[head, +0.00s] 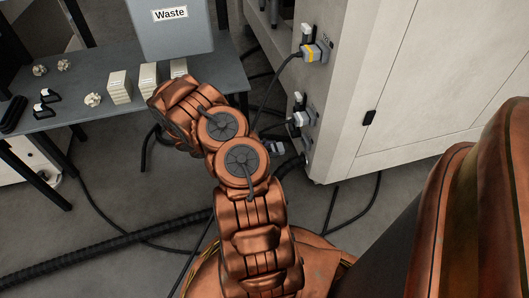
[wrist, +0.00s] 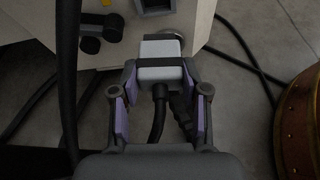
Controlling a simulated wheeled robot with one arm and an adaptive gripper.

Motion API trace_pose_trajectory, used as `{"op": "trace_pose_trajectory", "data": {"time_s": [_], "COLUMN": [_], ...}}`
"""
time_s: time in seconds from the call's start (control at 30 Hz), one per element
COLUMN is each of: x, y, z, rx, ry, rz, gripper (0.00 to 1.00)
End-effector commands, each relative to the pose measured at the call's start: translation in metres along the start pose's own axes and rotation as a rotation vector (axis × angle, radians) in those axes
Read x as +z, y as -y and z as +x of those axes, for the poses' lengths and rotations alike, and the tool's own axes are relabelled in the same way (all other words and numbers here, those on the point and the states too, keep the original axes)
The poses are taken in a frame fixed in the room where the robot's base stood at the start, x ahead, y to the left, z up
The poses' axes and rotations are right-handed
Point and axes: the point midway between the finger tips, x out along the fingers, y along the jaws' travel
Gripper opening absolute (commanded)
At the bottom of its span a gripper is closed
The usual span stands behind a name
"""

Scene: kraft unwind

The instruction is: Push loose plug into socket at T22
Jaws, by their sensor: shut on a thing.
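A grey-and-white plug (wrist: 160,60) with a black cable is held between the purple-padded fingers of my gripper (wrist: 159,74) in the wrist view. The plug is in front of the pale cabinet's lower edge, and whether it touches the cabinet is unclear. A square grey socket (wrist: 155,5) with a dark opening is above it on the cabinet face, cut by the picture's top edge. In the head view my arm hides most of the gripper; a small grey plug-like piece (head: 273,148) shows beside the arm. I cannot read a T22 label.
The pale cabinet (head: 385,80) carries a yellow-banded plug (head: 315,52) high up and another grey plug (head: 300,119) lower. Dark cables hang and lie on the floor around it. A dark table (head: 60,92) with a Waste bin (head: 172,38) and small boxes stands left.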

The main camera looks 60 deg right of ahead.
Motion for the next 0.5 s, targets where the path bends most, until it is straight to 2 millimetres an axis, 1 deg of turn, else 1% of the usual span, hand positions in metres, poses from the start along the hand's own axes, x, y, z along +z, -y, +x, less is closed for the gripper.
{"op": "trace_pose_trajectory", "data": {"time_s": [0.23,0.5], "x": [0.0,0.005], "y": [-0.002,-0.002], "z": [0.002,0.014], "rx": [0.015,0.014], "ry": [0.0,0.002], "rz": [-0.005,-0.004], "gripper": [0.01,0.01]}}
